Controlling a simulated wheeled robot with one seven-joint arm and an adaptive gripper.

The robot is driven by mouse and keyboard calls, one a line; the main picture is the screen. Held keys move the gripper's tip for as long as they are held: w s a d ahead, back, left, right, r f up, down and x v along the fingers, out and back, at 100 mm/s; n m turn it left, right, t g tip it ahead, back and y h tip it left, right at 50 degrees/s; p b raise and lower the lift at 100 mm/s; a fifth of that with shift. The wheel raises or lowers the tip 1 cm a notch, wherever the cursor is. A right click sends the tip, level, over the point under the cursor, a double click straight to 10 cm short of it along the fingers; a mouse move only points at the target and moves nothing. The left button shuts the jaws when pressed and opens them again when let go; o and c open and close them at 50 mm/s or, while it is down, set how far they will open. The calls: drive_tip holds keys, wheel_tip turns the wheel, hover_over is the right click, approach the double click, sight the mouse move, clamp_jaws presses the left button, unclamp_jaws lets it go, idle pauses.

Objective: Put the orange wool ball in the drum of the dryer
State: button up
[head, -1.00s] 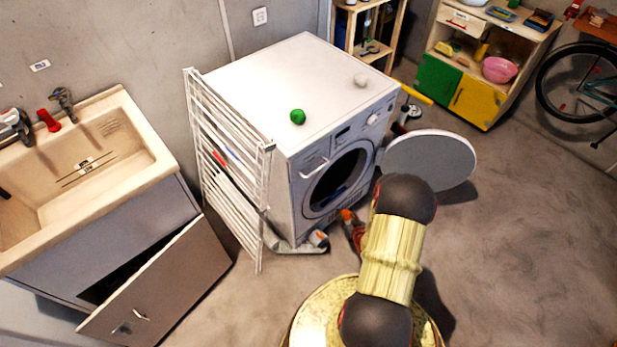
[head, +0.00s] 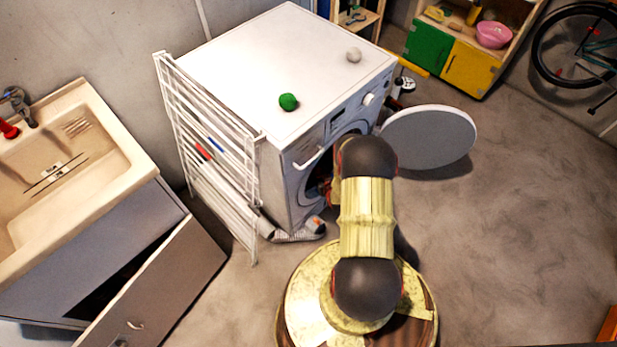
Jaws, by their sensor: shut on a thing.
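The white dryer (head: 302,185) stands in the middle with its round door (head: 430,140) swung open to the right. Its drum opening (head: 315,190) is dark and partly covered by my arm. Only a small reddish part of my gripper (head: 328,191) shows, at the drum opening, left of my arm. The gripper is shut on the orange wool ball. The ball itself is hidden now at the opening; I cannot tell how deep it is. A green ball (head: 288,102) and a pale ball (head: 353,55) lie on top of the dryer.
A white drying rack (head: 210,150) leans along the dryer's left side. A sink cabinet (head: 150,270) with an open door is at the left. A grey item with an orange patch (head: 300,232) lies on the floor by the dryer.

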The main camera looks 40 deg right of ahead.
drive_tip(key=b, duration=0.2)
hover_over(309, 180)
drive_tip(key=s, duration=0.2)
wheel_tip(309, 180, down, 4)
drive_tip(key=shift+w+f, duration=0.15)
drive_tip(key=shift+f, duration=0.1)
drive_tip(key=shift+w+f+b, duration=0.35)
drive_tip(key=shift+w+f, duration=0.15)
drive_tip(key=shift+w, duration=0.05)
drive_tip(key=f, duration=0.1)
drive_tip(key=f+b, duration=0.1)
drive_tip(key=f, duration=0.1)
drive_tip(key=shift+w+f+b, duration=0.2)
drive_tip(key=shift+w+b, duration=0.05)
drive_tip(key=shift+b, duration=0.1)
drive_tip(key=shift+f, duration=0.4)
drive_tip(key=shift+f, duration=0.15)
